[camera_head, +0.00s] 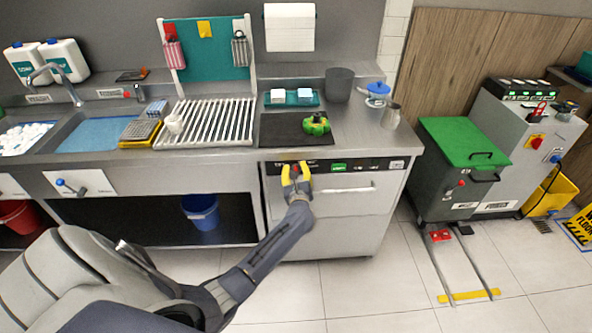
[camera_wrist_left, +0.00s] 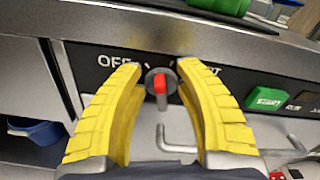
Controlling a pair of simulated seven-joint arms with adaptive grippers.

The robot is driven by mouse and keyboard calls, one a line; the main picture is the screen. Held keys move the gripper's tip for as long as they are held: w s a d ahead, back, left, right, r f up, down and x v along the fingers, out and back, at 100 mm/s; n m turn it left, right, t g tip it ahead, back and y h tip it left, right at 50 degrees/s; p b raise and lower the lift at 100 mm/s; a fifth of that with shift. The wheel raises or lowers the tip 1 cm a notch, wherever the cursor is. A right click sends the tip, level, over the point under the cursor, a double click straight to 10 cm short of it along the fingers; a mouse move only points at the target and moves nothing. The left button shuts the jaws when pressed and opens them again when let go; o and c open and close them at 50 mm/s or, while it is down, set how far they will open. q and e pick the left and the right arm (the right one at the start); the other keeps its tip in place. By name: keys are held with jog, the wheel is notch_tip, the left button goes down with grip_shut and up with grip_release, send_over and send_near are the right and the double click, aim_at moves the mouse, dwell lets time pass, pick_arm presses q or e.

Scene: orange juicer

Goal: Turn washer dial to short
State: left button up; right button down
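The washer (camera_head: 337,205) is a steel under-counter machine with a black control strip along its top. Its dial (camera_wrist_left: 160,87) is a grey round knob with a red pointer, set between the word "OFF" on the left and a partly hidden label ending in "T" on the right. The red pointer tilts slightly from upright. My left gripper (camera_head: 295,173) is at the strip; in the left wrist view its yellow fingers (camera_wrist_left: 158,75) are spread on either side of the dial, with visible gaps to it. Contact is not visible. My right gripper is not in view.
A green START button (camera_wrist_left: 268,100) sits right of the dial. The washer's door handle (camera_head: 347,189) runs below the strip. A blue bucket (camera_head: 201,211) stands under the counter.

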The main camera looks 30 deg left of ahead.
pick_arm(q)
jog(key=shift+o, duration=0.2)
jog(key=shift+w, duration=0.1)
grip_shut()
jog(key=shift+m, duration=0.3)
jog(key=shift+w+d+m, duration=0.1)
jog(key=shift+d+m, duration=0.05)
jog(key=shift+m, duration=1.15)
jog(key=shift+w+d+m, duration=0.1)
jog(key=shift+m, duration=1.2)
jog(key=shift+c, duration=0.2)
grip_release()
